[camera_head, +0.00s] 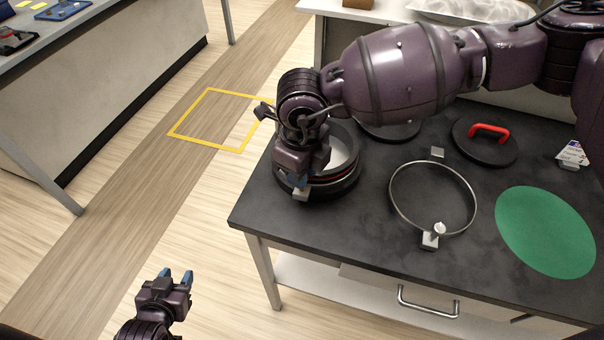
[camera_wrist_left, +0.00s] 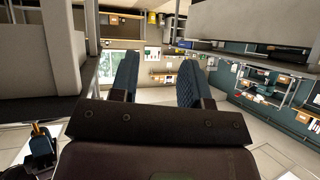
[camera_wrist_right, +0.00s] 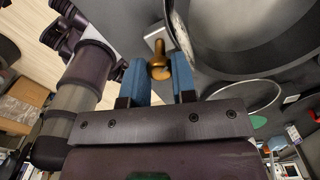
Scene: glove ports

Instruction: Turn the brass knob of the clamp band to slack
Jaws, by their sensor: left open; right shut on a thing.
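My right gripper (camera_head: 305,180) is at the front of a round black-rimmed port (camera_head: 345,185) near the table's left corner. In the right wrist view its blue fingers (camera_wrist_right: 160,85) are shut on a brass knob (camera_wrist_right: 160,66). The knob stands on a pale block (camera_wrist_right: 157,38) at the side of the port's band. In the head view the gripper hides the knob, and part of the pale block (camera_head: 301,195) shows below the fingers. The slack or tight state of the band cannot be told. My left gripper (camera_head: 178,275) is open and empty above the floor, away from the table.
A loose metal ring (camera_head: 392,205) with its own pale block and knob lies on the dark table. Right of it is a green disc (camera_head: 545,232). Behind lies a black lid with a red handle (camera_head: 488,130). A yellow square (camera_head: 240,149) marks the floor.

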